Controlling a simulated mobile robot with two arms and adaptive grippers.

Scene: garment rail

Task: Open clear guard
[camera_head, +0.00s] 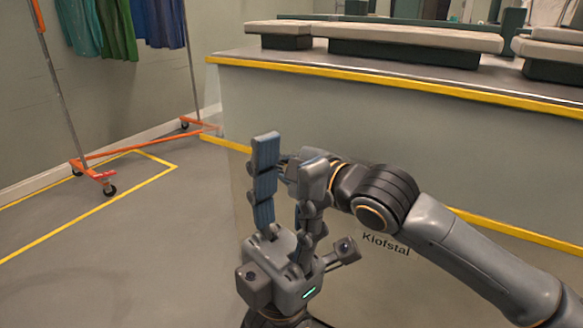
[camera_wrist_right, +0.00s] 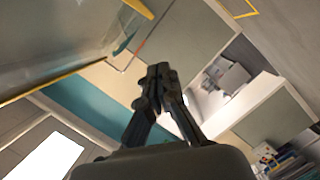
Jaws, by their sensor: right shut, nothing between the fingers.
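Lettering (camera_head: 385,243) shows low in front of the counter in the head view. It seems to be on a faint see-through panel, possibly the clear guard, whose outline is hard to make out. My left gripper (camera_head: 288,155) points upward with its two blue-padded fingers apart and nothing seen between them. My right arm comes in from the right, and its far end is mostly hidden behind the left gripper's fingers. In the wrist view my right gripper (camera_wrist_right: 158,75) is shut and empty. I cannot tell whether either gripper touches the panel.
A grey counter (camera_head: 300,85) with yellow edging stands behind the arms, with padded benches (camera_head: 400,38) on top. A garment rail with an orange base (camera_head: 95,172) and hanging clothes stands at the left. The floor between is clear, with yellow lines.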

